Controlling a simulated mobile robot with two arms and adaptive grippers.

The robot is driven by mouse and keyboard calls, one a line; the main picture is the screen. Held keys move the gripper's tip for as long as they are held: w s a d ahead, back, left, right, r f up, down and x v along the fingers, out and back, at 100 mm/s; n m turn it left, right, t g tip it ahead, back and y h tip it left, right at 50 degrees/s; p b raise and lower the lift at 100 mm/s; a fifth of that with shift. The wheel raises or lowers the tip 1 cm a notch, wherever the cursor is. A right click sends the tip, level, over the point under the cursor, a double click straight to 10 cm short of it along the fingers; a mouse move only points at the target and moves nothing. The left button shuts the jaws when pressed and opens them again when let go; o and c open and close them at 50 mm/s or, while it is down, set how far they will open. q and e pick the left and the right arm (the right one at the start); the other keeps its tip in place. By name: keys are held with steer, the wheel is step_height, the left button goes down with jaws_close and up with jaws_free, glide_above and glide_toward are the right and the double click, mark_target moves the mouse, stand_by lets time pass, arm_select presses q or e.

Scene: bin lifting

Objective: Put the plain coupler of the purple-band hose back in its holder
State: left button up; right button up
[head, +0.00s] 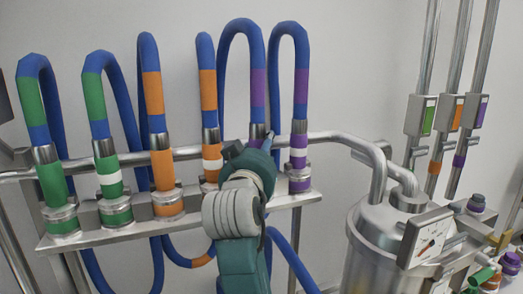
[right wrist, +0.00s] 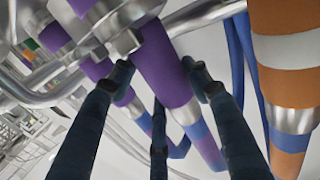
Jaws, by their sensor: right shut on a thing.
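The plain purple coupler (right wrist: 163,60) is solid purple with a metal end and stands between the dark fingers of my right gripper (right wrist: 157,78), which is shut on it. In the head view my right gripper (head: 262,145) and wrist hide this coupler; its blue hose with a purple band (head: 258,88) arches above. The white-banded purple coupler (head: 299,158) stands at the right end of the holder rack (head: 130,232). A metal collar (right wrist: 122,40) shows at the plain coupler's upper end in the wrist view; I cannot tell whether it is fully seated. My left gripper is out of view.
The white-banded orange coupler (head: 212,160) is close on the left of my gripper; it also shows in the wrist view (right wrist: 285,55). Plain orange (head: 163,175) and green couplers (head: 52,190) stand farther left. A metal tank (head: 370,245) with a gauge (head: 428,238) is at right.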

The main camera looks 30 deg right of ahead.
steer(key=o, duration=1.6)
steer(key=shift+f, duration=0.15)
steer(key=shift+a, duration=0.1)
steer(key=v, duration=0.7)
steer(key=shift+s+a, duration=0.1)
steer(key=shift+s, duration=0.1)
